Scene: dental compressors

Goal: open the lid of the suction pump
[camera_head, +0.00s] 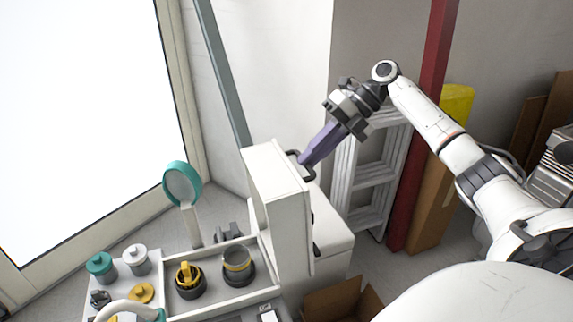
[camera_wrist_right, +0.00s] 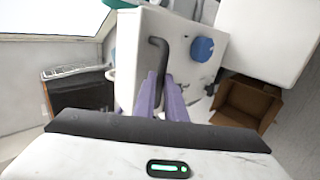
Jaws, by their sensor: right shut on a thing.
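The suction pump's white lid (camera_head: 277,195) appears as a tall panel standing upright at the right end of the compartments. A black bar handle (camera_head: 301,165) is on its right side; the handle also shows in the right wrist view (camera_wrist_right: 158,50). My right gripper (camera_head: 306,160) reaches down from the upper right, its long purple fingers at the handle. In the right wrist view the fingers (camera_wrist_right: 162,92) are shut on the handle's near end. The exact contact is partly hidden by the fingers. My left gripper is not in view.
Compartments (camera_head: 216,300) at lower left hold yellow and dark round parts. A teal-rimmed round mirror (camera_head: 182,186) stands behind. A ladder (camera_head: 372,175), red post (camera_head: 422,130) and open cardboard box (camera_head: 343,300) are to the right. A blue knob (camera_wrist_right: 203,48) is near the handle.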

